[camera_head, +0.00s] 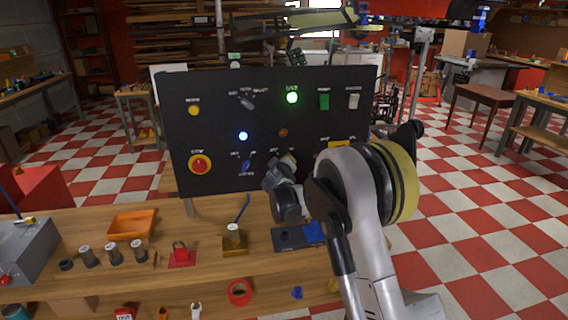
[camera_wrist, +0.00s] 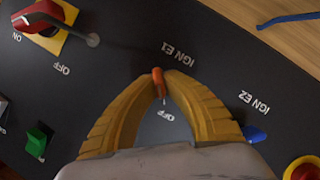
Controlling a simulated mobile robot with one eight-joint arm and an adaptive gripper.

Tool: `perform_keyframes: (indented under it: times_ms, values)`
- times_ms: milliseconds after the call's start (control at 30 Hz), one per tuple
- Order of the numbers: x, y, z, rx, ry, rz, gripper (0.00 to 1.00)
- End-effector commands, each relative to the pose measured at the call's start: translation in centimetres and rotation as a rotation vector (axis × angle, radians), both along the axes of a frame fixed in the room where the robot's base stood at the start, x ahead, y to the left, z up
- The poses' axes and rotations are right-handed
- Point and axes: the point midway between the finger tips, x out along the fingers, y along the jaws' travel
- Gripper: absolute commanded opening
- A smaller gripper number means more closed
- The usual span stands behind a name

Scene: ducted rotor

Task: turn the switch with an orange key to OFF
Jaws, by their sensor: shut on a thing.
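The orange key (camera_wrist: 158,84) sits in a switch on the black panel, between the labels IGN E1 and OFF in the wrist view. My gripper (camera_wrist: 158,82) has its two yellow fingers closed on the key, one on each side. The key's visible edge runs nearly up and down in the picture, and a small pale mark shows at its lower end, toward the OFF label. In the head view my gripper (camera_head: 282,168) is against the lower middle of the panel (camera_head: 215,115) and hides the orange key.
A blue key (camera_head: 246,164) is close to the left in the head view; it also shows in the wrist view (camera_wrist: 255,134). A red stop button (camera_head: 200,164), green switch (camera_wrist: 38,140) and red handle (camera_wrist: 40,14) are on the panel. A green lamp (camera_head: 292,98) glows. The workbench (camera_head: 90,222) holds small parts.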

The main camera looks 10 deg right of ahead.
Motion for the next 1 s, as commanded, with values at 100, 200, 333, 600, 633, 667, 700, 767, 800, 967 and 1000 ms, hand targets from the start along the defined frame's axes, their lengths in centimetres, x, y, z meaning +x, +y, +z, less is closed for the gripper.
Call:
perform_keyframes:
  times_ms: [100,200,333,600,633,667,700,767,800,967,1000]
  values:
    - [0.0,0.0,0.0,0.000,0.000,0.000,0.00]
    - [0.0,0.0,0.0,0.000,0.000,0.000,0.25]
    - [0.0,0.0,0.0,0.001,0.000,0.000,0.32]
    - [-0.5,0.1,0.2,0.000,0.001,0.001,0.32]
    - [-0.8,0.2,0.3,0.000,0.001,0.001,0.32]
    - [-1.1,0.3,0.4,0.000,0.001,0.001,0.32]
    - [-1.7,0.5,0.6,0.000,0.001,0.001,0.32]
    - [-2.8,0.7,0.9,0.001,0.001,0.000,0.32]
    - [-3.7,1.0,1.2,0.001,0.001,0.000,0.32]
    - [-7.1,2.0,2.2,0.001,0.000,0.001,0.32]
    - [-7.8,2.1,2.5,0.000,0.001,0.001,0.32]
